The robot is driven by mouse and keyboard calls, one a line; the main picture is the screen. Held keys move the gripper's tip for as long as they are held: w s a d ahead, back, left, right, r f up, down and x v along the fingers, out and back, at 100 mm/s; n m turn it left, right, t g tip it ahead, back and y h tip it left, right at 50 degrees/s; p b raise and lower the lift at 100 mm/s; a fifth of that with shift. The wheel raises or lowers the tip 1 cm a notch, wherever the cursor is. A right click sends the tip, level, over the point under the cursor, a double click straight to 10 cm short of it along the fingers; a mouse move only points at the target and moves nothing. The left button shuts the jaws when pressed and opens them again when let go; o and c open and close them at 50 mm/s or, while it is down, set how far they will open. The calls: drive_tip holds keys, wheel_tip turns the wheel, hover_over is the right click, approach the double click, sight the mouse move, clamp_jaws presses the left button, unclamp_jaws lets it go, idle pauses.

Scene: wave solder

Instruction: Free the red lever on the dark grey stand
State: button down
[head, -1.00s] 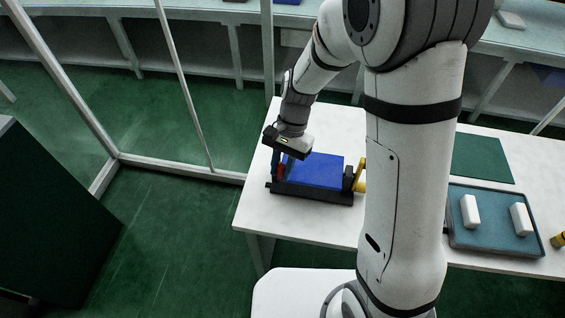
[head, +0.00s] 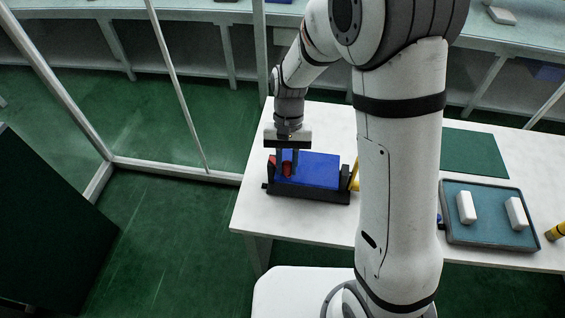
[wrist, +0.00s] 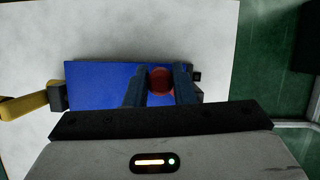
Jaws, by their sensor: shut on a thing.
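The dark grey stand (head: 310,195) sits on the white table and holds a flat blue board (head: 318,170). The red lever (head: 288,169) is at the left end of the stand. My gripper (head: 288,170) points down over that end, with its fingers around the red lever. In the wrist view, the lever's round red knob (wrist: 160,80) lies between my two fingers, over the blue board's edge. Another bit of red shows at the stand's left corner (head: 272,160). The fingers hide the lower part of the lever.
A yellow lever (head: 355,176) stands at the stand's right end, partly behind my arm. A teal tray (head: 490,240) with two white blocks is at the right, with a green mat (head: 474,153) behind it. The table's left edge is close to the stand.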

drive_tip(key=shift+w, duration=0.1)
drive_tip(key=c, duration=1.2)
unclamp_jaws()
drive_tip(key=shift+r, duration=0.1)
drive_tip(key=v, duration=0.7)
drive_tip(key=shift+w+r+b, duration=0.2)
drive_tip(key=shift+r+b, duration=0.1)
drive_tip(key=shift+d, duration=0.15)
